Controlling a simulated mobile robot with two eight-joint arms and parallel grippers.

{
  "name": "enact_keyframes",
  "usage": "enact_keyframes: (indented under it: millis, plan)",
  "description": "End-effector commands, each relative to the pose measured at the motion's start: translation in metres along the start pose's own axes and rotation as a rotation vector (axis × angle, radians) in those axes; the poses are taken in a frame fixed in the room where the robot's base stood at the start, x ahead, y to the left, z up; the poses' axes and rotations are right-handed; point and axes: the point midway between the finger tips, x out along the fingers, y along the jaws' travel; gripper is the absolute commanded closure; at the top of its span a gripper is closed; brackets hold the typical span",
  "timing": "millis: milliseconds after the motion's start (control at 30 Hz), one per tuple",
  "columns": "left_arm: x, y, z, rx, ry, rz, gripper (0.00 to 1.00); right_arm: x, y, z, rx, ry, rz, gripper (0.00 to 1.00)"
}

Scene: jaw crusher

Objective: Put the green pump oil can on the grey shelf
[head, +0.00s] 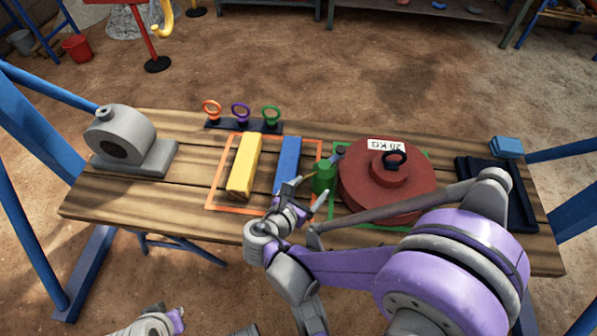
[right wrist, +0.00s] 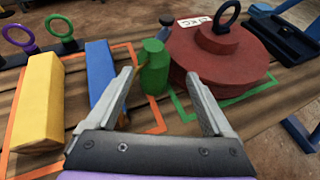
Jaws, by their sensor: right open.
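The green pump oil can (head: 322,177) stands on the wooden table, just left of the red weight disc. Its thin spout points left toward the blue block. My right gripper (head: 306,192) is open and empty, in front of the can. In the right wrist view the can (right wrist: 154,68) shows between and just beyond the spread fingertips (right wrist: 160,76). I cannot tell whether a finger touches it. A grey shelf-like surface (head: 455,12) with small items shows at the top edge, across the floor. Part of my left arm shows at the bottom edge; its jaws do not show.
The red weight (head: 360,205) stands close right of the can. A yellow block (head: 245,165) and a blue block (head: 288,163) are to its left. A grey pump housing (head: 125,135) and a black tray (head: 520,205) occupy the table's ends. Open floor lies behind the table.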

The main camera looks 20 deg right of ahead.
Motion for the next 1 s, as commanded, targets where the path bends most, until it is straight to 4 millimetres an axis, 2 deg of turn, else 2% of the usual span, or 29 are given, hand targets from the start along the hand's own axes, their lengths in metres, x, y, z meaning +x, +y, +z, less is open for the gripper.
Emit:
enact_keyframes:
  millis: [133,333,567,800,1000]
  plan:
    - [0.004,0.000,0.001,0.000,-0.001,0.000,1.00,0.011,0.004,0.000,-0.045,-0.029,0.001,0.14]
    - [0.011,0.000,0.003,0.000,-0.004,0.000,1.00,0.044,0.003,0.001,-0.042,-0.027,-0.001,0.14]
    - [0.016,0.000,0.004,0.000,-0.005,0.000,1.00,0.062,0.005,0.002,-0.042,-0.026,0.003,0.14]
    - [0.027,0.000,0.007,0.000,-0.008,0.000,1.00,0.097,0.008,0.001,-0.040,-0.027,0.001,0.14]
    - [0.029,0.000,0.007,0.000,-0.009,0.000,1.00,0.108,0.008,0.002,-0.041,-0.026,0.004,0.14]
